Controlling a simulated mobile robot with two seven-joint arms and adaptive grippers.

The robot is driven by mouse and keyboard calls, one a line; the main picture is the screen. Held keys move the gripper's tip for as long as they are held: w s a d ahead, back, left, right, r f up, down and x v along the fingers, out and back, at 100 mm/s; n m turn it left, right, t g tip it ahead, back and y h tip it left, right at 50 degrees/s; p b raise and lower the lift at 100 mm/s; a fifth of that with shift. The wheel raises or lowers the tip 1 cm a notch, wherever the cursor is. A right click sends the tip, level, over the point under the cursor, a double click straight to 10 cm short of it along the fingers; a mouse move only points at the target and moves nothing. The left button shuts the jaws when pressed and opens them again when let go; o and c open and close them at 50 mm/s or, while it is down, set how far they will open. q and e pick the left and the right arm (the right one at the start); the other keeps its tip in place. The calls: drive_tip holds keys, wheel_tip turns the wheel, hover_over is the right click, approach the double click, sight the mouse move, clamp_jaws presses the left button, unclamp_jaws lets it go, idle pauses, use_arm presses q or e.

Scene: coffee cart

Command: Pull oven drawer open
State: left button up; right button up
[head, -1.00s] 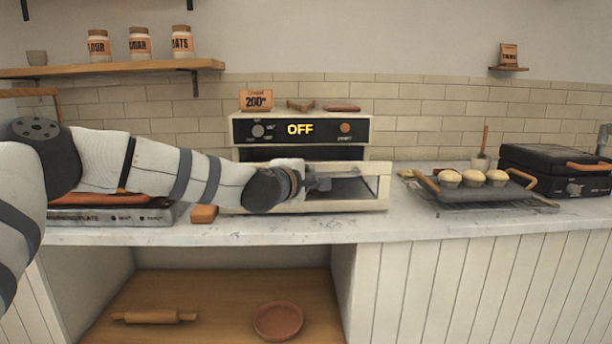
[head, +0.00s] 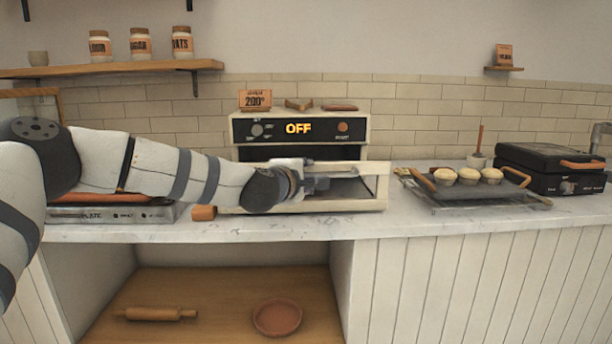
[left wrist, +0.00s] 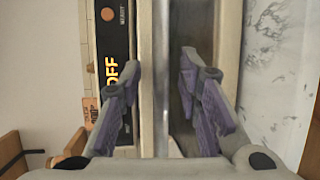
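The oven (head: 325,131) stands on the counter, its display reading OFF. Its drawer (head: 382,188), with a pale frame and dark window, stands out from the body below the control panel. My left gripper (head: 312,182) is at the left part of the drawer front and hides some of it. In the left wrist view, the fingers of my left gripper (left wrist: 160,75) are spread, one on each side of a pale bar of the drawer (left wrist: 161,40). Gaps show between the bar and both fingers. My right gripper is out of view.
A dark tray with pale buns (head: 468,176) sits on a rack right of the oven, with a black grill (head: 550,170) beyond it. A hotplate (head: 115,214) lies left, partly behind my arm. The counter strip (head: 300,228) before the oven is clear.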

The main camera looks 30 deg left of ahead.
use_arm(q)
drive_tip(key=v, duration=1.2)
drive_tip(key=s+d+f+m+g+h, duration=0.1)
drive_tip(key=s+d+f+m+g, duration=0.2)
drive_tip(key=f, duration=0.6)
drive_tip(key=s+d+f+m+g+h, duration=0.15)
drive_tip(key=d+f+m, duration=0.3)
drive_tip(key=f, duration=0.45)
drive_tip(key=s+d+f+m+g+h+p, duration=0.1)
drive_tip(key=s+d+f+m+g, duration=0.3)
drive_tip(key=s+f, duration=0.8)
drive_tip(key=s+f+m+g, duration=0.3)
drive_tip(key=s+f, duration=0.1)
drive_tip(key=s, duration=0.6)
drive_tip(key=s+a+f+m+g, duration=0.1)
drive_tip(key=s+f+m+g, duration=0.1)
drive_tip(key=s, duration=0.9)
drive_tip(key=s+a+f+m+g+p, duration=0.1)
drive_tip(key=s+f+m+g, duration=0.2)
drive_tip(key=s, duration=0.8)
wheel_tip(320, 180, down, 3)
drive_tip(key=shift+s+f+m+g+y, duration=0.2)
drive_tip(key=shift+m+g+y, duration=0.2)
drive_tip(key=shift+g, duration=0.55)
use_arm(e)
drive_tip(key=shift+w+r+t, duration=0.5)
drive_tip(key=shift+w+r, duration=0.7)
